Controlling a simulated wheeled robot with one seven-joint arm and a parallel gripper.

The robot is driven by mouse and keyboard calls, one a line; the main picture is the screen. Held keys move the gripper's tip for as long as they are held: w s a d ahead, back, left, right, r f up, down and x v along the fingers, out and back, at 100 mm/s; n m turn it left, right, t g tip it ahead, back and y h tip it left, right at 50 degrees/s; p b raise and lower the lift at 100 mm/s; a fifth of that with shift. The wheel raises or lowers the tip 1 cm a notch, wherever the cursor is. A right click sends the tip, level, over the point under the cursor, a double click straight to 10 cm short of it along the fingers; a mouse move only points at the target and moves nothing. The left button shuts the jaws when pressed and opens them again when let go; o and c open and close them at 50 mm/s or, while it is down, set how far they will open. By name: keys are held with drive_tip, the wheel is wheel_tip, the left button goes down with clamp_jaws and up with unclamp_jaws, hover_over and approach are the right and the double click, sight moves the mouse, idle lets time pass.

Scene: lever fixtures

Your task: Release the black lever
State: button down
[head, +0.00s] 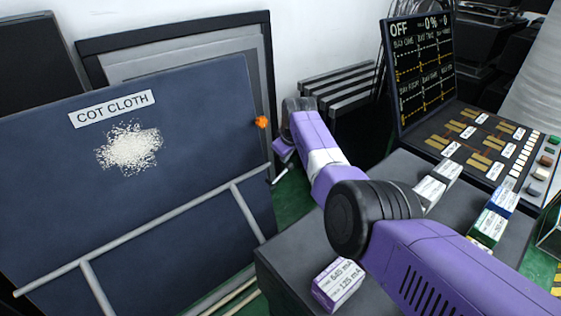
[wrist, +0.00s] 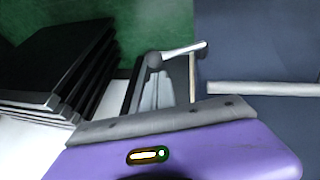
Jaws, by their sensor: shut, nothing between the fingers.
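My gripper (head: 278,176) is beside the right edge of the dark blue board in the head view, low over the green floor. Its slim pale part ends in a small dark tip. The wrist view shows this part (wrist: 180,52) too, beyond the purple housing. It is shut and empty. I cannot make out the black lever for certain in either view. It may be hidden behind my arm or the board.
The blue board (head: 205,110), with its "COT CLOTH" label (head: 112,108), a white speckled patch and grey rails, fills the left. An orange knob (head: 261,122) is at its edge. A control console (head: 470,140) and a grey bench with labelled boxes (head: 338,285) stand right.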

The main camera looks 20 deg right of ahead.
drive_tip(key=shift+d+f+y+b, duration=0.3)
drive_tip(key=shift+d+f+b, duration=0.15)
drive_tip(key=shift+b, duration=0.2)
drive_tip(key=shift+w+d+f+b, duration=0.1)
drive_tip(key=shift+d+f+b, duration=0.15)
drive_tip(key=shift+b, duration=0.3)
drive_tip(key=shift+d, duration=0.1)
drive_tip(key=r+p, duration=0.3)
drive_tip(key=w+a+r+p, duration=0.1)
drive_tip(key=shift+r+p, duration=0.2)
drive_tip(key=shift+p, duration=0.2)
drive_tip(key=shift+r+p, duration=0.3)
drive_tip(key=shift+p, duration=0.05)
drive_tip(key=p+v, duration=0.4)
drive_tip(key=v, duration=0.5)
drive_tip(key=shift+d, duration=0.25)
drive_tip(key=shift+w+r, duration=0.1)
